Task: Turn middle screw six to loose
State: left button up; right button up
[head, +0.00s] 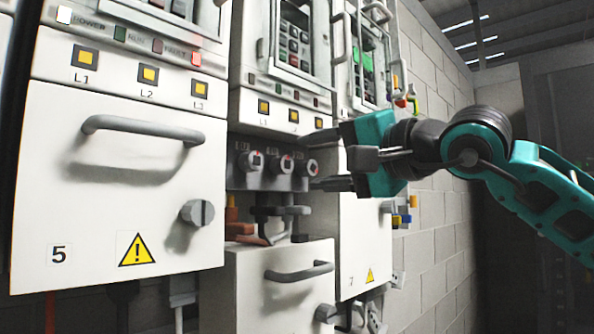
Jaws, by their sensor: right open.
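The middle drive unit (270,110) has its white front cover (262,297) lowered, baring a dark block with three screws in a row. The left screw (255,161) and the right screw (312,167) look similar. The exact slot angles are too small to tell. My right gripper (313,163) is open and comes in from the right. Its fingertips are above and below the right screw in the picture, to the right of the middle screw. I cannot tell its depth gap. My left gripper is not in view.
Unit 5's closed cover (120,215) has a handle (143,127) and a knob (197,213). The lowered cover's handle (299,272) sticks out below the screws. Unit 7's cover (362,240) is closed behind my gripper. A block wall (435,240) stands right.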

pick_arm(q)
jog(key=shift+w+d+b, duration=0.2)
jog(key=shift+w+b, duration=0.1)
jog(key=shift+b, duration=0.05)
pick_arm(e)
jog(key=v, duration=0.6)
jog(key=shift+s, duration=0.2)
jog(key=shift+d, duration=0.15)
